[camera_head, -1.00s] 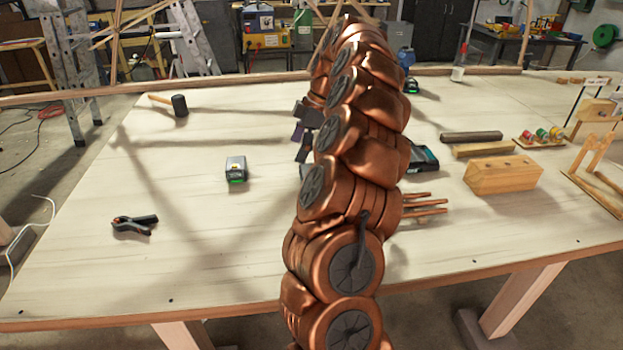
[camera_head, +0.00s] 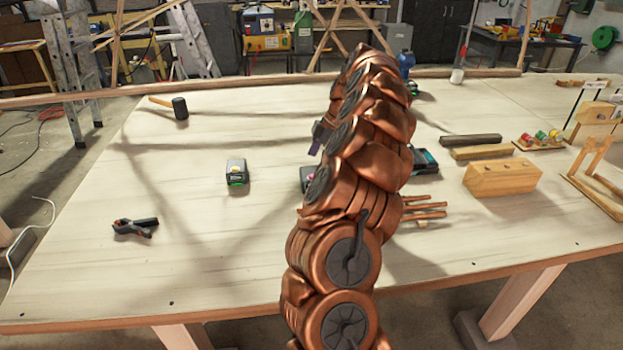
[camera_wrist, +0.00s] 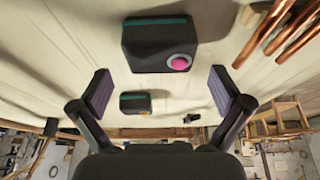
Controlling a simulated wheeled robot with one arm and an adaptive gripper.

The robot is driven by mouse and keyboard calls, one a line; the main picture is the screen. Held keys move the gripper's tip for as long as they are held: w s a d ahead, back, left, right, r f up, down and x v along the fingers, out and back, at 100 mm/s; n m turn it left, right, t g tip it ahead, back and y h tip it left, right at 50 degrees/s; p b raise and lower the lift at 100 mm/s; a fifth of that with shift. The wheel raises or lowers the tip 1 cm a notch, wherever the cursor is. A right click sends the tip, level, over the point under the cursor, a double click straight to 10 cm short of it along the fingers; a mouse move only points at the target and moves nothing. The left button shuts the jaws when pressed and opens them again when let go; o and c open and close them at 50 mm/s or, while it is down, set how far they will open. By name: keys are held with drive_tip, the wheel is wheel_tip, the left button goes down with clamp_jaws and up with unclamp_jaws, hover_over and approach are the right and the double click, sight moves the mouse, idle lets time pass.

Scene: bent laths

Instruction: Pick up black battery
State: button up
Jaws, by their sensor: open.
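In the wrist view, a black box with a teal top strip and a round pink spot (camera_wrist: 160,45) lies on the table, just past my gripper (camera_wrist: 160,78). My gripper is open and empty, with its two purple-padded fingers wide apart. A second black block with a teal top (camera_wrist: 136,103) lies farther off, seen between the fingers. In the head view, a small black and grey battery-like block with a green front (camera_head: 236,172) stands left of my arm. A dark block (camera_head: 307,177) is partly hidden by my arm. I cannot tell which is the black battery. One finger (camera_head: 318,140) shows beside my arm.
Copper rods (camera_head: 425,210) lie right of my arm, close to the box in the wrist view. A teal-black device (camera_head: 424,160) is half hidden by the arm. A clamp (camera_head: 135,227), a mallet (camera_head: 180,107) and a wooden block (camera_head: 502,175) lie around.

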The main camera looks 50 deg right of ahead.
sight(312, 173)
drive_tip(key=shift+p+x, duration=0.6)
drive_tip(key=shift+x, duration=1.5)
drive_tip(key=shift+d, duration=0.1)
drive_tip(key=shift+c, duration=0.2)
drive_tip(key=c, duration=1.3)
drive_tip(key=shift+r, duration=0.1)
